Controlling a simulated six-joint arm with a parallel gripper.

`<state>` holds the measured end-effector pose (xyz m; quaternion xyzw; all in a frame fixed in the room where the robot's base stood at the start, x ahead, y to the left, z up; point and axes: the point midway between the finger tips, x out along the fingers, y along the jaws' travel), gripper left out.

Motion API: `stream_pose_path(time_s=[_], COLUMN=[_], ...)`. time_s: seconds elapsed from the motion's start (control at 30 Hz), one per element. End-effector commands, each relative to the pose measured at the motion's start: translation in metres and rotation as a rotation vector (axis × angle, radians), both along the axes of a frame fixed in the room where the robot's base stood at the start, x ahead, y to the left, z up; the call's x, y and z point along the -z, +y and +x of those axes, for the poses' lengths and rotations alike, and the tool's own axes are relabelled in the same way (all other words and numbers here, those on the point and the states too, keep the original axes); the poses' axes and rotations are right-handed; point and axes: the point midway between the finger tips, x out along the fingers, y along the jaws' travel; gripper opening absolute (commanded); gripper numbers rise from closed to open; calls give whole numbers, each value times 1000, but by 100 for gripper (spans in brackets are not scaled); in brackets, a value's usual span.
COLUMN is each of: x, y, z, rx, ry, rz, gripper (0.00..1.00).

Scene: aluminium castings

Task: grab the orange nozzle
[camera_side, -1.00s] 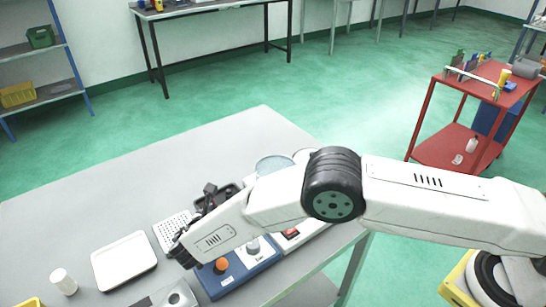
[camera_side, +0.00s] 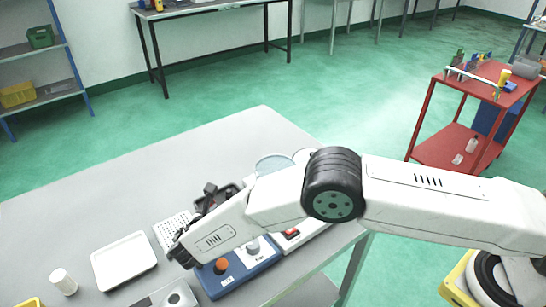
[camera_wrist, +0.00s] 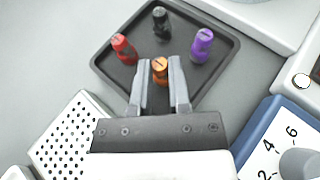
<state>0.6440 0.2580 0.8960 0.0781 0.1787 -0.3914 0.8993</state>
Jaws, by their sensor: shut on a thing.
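The orange nozzle (camera_wrist: 160,70) stands in a dark square tray (camera_wrist: 222,58) in the wrist view. My gripper (camera_wrist: 160,72) is shut on it, with one finger on each side. The nozzle's lower part is hidden between the fingers. In the side view my arm covers most of the tray, and the nozzle does not show there. A red nozzle (camera_wrist: 124,47), a black nozzle (camera_wrist: 161,22) and a purple nozzle (camera_wrist: 202,44) stand in the tray around it.
A white perforated rack (camera_wrist: 70,142) lies left of the tray. A blue device with a dial (camera_wrist: 262,140) stands at the right. In the side view, a white shallow tray (camera_side: 124,261) and a white bottle (camera_side: 64,281) are on the grey table (camera_side: 120,190).

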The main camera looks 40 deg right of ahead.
Motion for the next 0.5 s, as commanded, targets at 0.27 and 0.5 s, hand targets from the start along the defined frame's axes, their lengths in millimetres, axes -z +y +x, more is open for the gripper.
stream_pose_path(time_s=[0.27, 0.5], x=[-6, -26], y=[0, 0], z=[0, 1], rx=[0, -1], ry=[-1, -1], rz=[1, 1], gripper=[0, 0])
